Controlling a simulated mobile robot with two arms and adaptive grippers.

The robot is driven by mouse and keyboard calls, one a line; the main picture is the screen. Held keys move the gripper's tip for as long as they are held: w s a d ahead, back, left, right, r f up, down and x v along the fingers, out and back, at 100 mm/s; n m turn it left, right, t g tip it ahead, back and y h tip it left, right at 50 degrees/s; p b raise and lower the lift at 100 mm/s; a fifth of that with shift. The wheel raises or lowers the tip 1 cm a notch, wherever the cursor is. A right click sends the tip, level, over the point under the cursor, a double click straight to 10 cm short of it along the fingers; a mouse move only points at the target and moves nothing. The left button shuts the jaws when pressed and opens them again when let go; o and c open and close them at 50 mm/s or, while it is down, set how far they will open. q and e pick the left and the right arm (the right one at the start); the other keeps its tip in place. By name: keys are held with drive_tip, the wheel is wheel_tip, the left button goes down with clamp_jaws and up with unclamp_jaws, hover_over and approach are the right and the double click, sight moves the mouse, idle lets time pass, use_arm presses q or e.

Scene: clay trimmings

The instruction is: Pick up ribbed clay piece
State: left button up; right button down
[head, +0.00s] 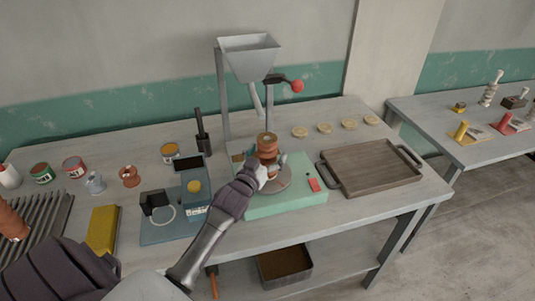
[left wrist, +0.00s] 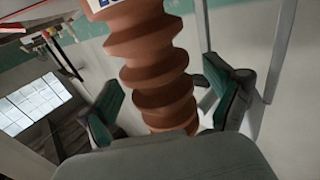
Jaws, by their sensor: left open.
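The ribbed clay piece (head: 267,144) is terracotta brown and stands upright on a round grey disc (head: 281,181) on a pale green base (head: 290,203) in the head view. My left gripper (head: 268,173) is at its lower front and covers part of it. In the left wrist view, the ribbed clay piece (left wrist: 150,60) fills the upper middle, with a blue-and-white mark at its top edge. The two green-padded fingers of my left gripper (left wrist: 165,98) stand apart, one on each side of the piece. I cannot tell whether either pad touches it. My right gripper is out of view.
A grey hopper (head: 250,57) with a red-knobbed lever rises behind the disc. A wooden tray (head: 370,168) stands to the right, and several pale round discs lie behind it. A blue device (head: 175,222), a yellow block (head: 102,229) and small tins stand to the left.

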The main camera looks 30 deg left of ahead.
use_arm(q)
drive_tip(key=shift+s, duration=0.1)
drive_tip(key=shift+c, duration=0.6)
drive_tip(key=c, duration=1.6)
drive_tip(key=shift+r, duration=0.15)
clamp_jaws()
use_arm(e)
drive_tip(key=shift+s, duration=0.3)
